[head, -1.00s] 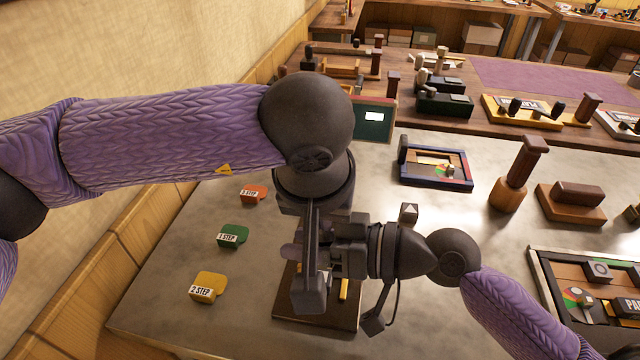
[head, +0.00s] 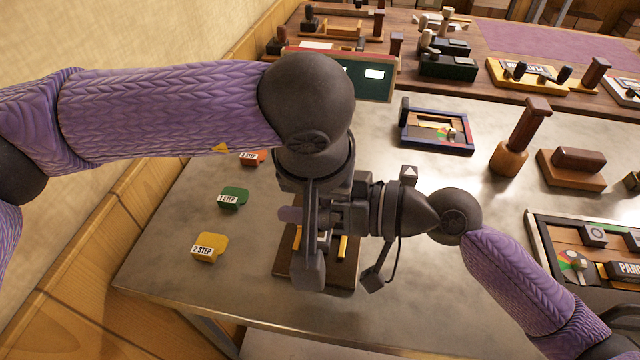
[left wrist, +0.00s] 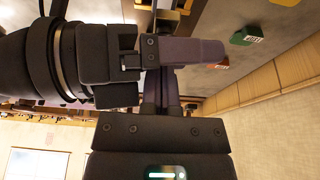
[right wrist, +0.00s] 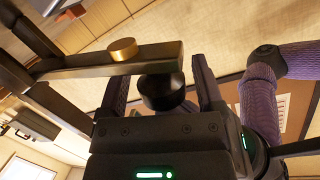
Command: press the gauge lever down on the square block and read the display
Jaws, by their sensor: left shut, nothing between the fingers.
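My left gripper (head: 308,272) points down over a brown wooden base (head: 345,278) with yellow strips; its fingers are together and empty, also visible in the left wrist view (left wrist: 162,92). My right gripper (head: 292,214) reaches in from the right, crossing close beside it. In the right wrist view its fingers (right wrist: 160,88) are apart, with a round black knob (right wrist: 162,92) between them. A dark metal bar (right wrist: 90,64) with a brass disc passes above the knob; I cannot tell whether it is the gauge lever. A green panel with a white display (head: 374,74) stands behind; its text is unreadable. The square block is not identifiable.
A small block with a triangle (head: 409,177) stands right of the arms. A framed tray (head: 436,133), wooden post (head: 515,145) and parts tray (head: 535,230) lie farther right.

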